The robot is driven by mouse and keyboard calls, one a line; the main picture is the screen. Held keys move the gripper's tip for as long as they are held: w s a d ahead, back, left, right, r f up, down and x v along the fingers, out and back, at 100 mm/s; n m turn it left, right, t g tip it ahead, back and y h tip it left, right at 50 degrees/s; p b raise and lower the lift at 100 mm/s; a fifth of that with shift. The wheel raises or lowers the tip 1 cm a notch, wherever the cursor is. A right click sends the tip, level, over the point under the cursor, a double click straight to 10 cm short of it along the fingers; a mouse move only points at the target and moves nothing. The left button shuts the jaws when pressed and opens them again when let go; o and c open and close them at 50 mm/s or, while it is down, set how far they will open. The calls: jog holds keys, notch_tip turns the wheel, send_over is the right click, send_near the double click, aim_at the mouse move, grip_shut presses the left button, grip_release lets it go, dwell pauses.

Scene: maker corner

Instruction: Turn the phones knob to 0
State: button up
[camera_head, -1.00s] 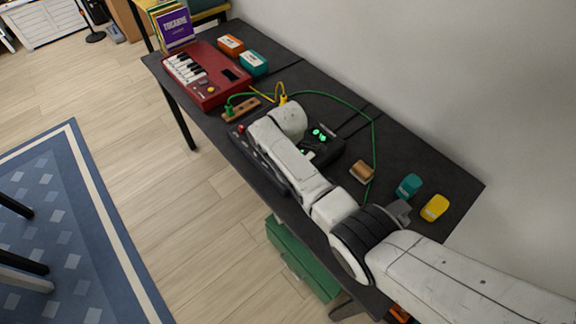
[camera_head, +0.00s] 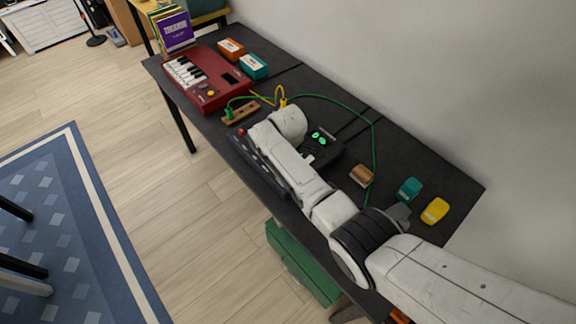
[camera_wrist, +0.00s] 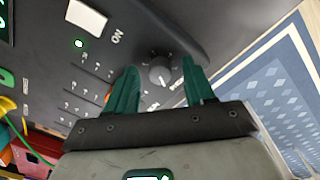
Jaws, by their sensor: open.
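A round dark knob (camera_wrist: 160,73) with a grey cap sits near the edge of a dark mixer panel (camera_wrist: 95,55) in the wrist view. Small white lettering lies around the knob, too blurred to read. My gripper (camera_wrist: 158,88) is open, with one green finger on each side of the knob in the picture. I cannot tell whether the fingers touch it. In the head view the mixer (camera_head: 322,148) lies on the black table, and my arm covers much of it, including the knob and my gripper.
A red keyboard (camera_head: 228,93) stands left of the mixer. A green cable (camera_head: 374,150) runs across the black table (camera_head: 440,170). A copper-coloured spool (camera_head: 362,175), a teal block (camera_head: 410,188) and a yellow block (camera_head: 435,211) lie to the right. A wooden strip (camera_head: 241,113) holds cable ends.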

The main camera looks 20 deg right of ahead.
notch_tip(320, 180, up, 11)
jog(key=shift+s+f, duration=0.15)
dwell(0.4)
jog(key=shift+s, duration=0.1)
